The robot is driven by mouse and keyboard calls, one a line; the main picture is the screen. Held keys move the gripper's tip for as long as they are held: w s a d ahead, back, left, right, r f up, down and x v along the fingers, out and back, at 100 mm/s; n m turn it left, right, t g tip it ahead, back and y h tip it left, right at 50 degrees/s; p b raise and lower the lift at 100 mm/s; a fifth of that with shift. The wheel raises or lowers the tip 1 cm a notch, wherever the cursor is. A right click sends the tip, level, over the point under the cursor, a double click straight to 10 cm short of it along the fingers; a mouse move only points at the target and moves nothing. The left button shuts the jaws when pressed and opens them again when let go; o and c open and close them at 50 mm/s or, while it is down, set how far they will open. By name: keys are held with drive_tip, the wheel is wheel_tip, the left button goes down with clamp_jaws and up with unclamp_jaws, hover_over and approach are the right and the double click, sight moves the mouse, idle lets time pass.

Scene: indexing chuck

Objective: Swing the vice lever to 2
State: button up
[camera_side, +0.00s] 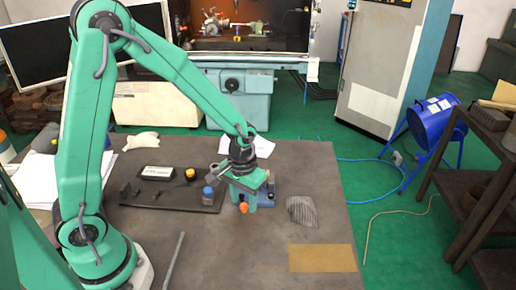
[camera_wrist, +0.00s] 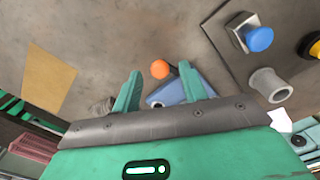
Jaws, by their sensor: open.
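The vice is a blue-grey body (camera_side: 268,191) on the table, partly hidden behind my gripper in the side view. It also shows in the wrist view (camera_wrist: 182,90), partly covered by the right finger. The lever's orange ball knob (camera_side: 244,208) shows just below my gripper in the side view. In the wrist view the knob (camera_wrist: 160,69) appears between the fingertips, towards the right one. My gripper (camera_side: 246,199) points down over the vice; its two green fingers (camera_wrist: 160,80) are apart. Whether a finger touches the knob I cannot tell. No position numbers are readable.
A dark plate (camera_side: 135,198) left of the vice carries a blue-capped part (camera_side: 208,192), a yellow button (camera_side: 190,174) and a labelled box (camera_side: 158,173). A grey ribbed cloth (camera_side: 302,211) and tan mat (camera_side: 322,258) lie right. The front middle table is mostly clear.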

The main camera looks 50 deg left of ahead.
drive_tip(key=shift+f, duration=0.35)
clamp_jaws()
